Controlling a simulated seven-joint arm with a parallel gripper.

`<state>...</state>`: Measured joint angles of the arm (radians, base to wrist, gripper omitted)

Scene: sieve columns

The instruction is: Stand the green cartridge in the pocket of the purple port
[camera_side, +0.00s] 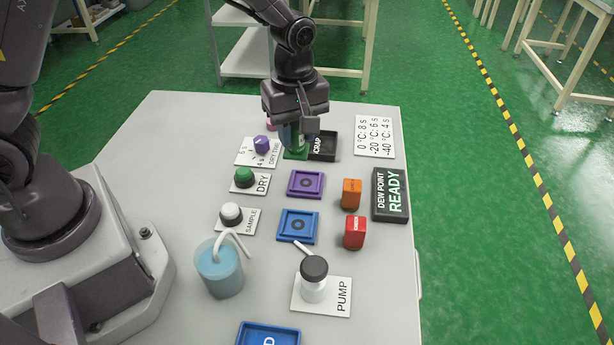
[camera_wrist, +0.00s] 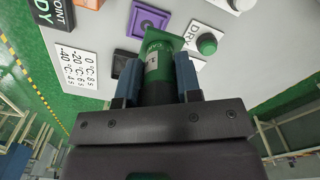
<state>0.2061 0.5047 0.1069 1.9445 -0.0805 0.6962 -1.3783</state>
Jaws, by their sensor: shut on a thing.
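My gripper (camera_wrist: 156,78) is shut on the green cartridge (camera_wrist: 155,66), which sits between the two blue-grey fingers in the wrist view. In the side view my gripper (camera_side: 298,132) is at the back of the table, beside the black scrap bin, and mostly hides the cartridge. A green patch (camera_side: 294,153) shows below it; I cannot tell whether the cartridge touches the surface. The purple port (camera_side: 306,184) lies flat nearer the side camera, its square pocket empty. It also shows beyond the cartridge in the wrist view (camera_wrist: 149,20), apart from it.
The black scrap bin (camera_side: 323,147) is right of my gripper. A purple dial (camera_side: 262,143) and green DRY button (camera_side: 244,176) are to the left. Orange (camera_side: 351,194) and red (camera_side: 354,232) cartridges stand right of the ports. A blue port (camera_side: 297,226) lies in front of the purple one.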

